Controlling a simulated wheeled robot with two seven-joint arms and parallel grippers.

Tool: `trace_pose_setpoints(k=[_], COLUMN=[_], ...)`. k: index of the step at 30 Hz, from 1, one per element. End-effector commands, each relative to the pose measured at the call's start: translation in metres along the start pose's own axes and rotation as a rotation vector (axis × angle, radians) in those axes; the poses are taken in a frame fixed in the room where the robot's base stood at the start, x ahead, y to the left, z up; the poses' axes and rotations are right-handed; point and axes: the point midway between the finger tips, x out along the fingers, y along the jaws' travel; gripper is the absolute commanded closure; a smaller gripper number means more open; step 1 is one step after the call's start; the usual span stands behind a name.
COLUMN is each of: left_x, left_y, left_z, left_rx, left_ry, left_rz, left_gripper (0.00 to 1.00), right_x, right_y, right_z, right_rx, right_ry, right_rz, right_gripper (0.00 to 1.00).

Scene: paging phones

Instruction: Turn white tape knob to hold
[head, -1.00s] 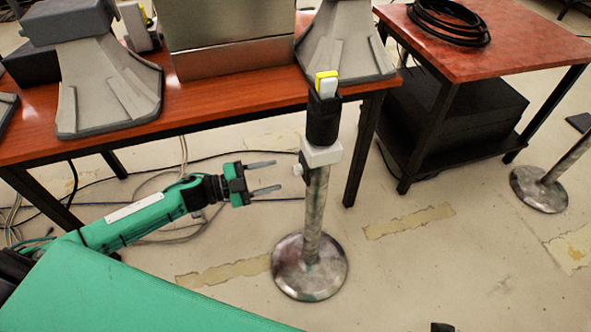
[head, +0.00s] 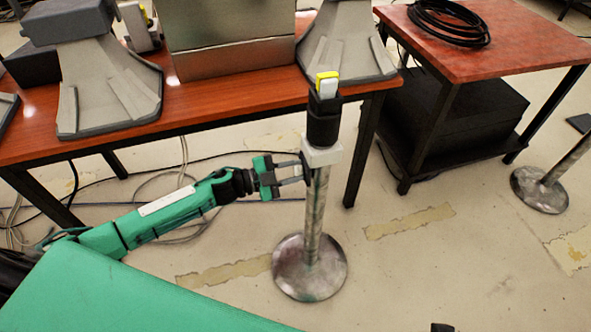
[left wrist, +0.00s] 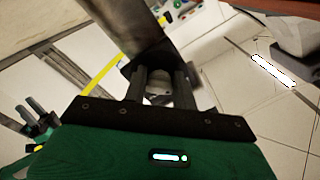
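A metal post (head: 315,215) on a round base stands in front of the table. A white block (head: 323,155) is fixed near its top, under a black sleeve with a white and yellow top piece. The white knob on the block's left side is mostly hidden by my fingers in the head view. My left gripper (head: 301,172) reaches in from the left, with its fingers at the knob. In the left wrist view, the pale rounded knob (left wrist: 159,86) sits between the two fingers (left wrist: 162,88). The fingers look apart; contact with the knob is not clear. My right gripper is not in view.
A red-brown table (head: 215,98) with grey stands and a metal box is behind the post. A smaller red table (head: 500,45) with a black cable coil (head: 447,22) is at the right. Another post base (head: 540,188) stands at far right. The floor between is clear.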

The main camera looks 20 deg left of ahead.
Motion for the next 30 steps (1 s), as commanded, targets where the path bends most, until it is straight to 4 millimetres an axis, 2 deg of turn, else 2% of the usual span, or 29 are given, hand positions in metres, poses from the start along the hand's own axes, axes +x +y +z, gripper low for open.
trace_pose_setpoints(k=[1, 2, 14, 20, 30], left_x=[-0.0001, -0.0001, -0.0002, -0.0003, -0.0003], left_y=[0.0003, 0.0003, 0.0002, -0.0008, -0.0011], left_z=[0.0, 0.0, -0.0001, 0.0, -0.0001], left_rx=[0.0, 0.0, 0.067, 0.2, 0.517], left_ry=[0.0, 0.0, 0.0, 0.0, 0.001], left_rz=[0.0, 0.0, 0.0, 0.0, 0.0], left_gripper=[0.9, 0.96, 0.95, 0.95, 0.95], right_x=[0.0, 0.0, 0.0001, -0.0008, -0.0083], right_y=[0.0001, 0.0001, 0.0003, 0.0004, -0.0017], right_z=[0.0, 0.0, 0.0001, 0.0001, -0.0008], right_rx=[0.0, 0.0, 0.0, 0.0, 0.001], right_ry=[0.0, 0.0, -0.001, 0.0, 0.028], right_rz=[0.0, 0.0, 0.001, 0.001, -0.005], right_gripper=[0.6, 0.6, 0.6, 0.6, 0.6])
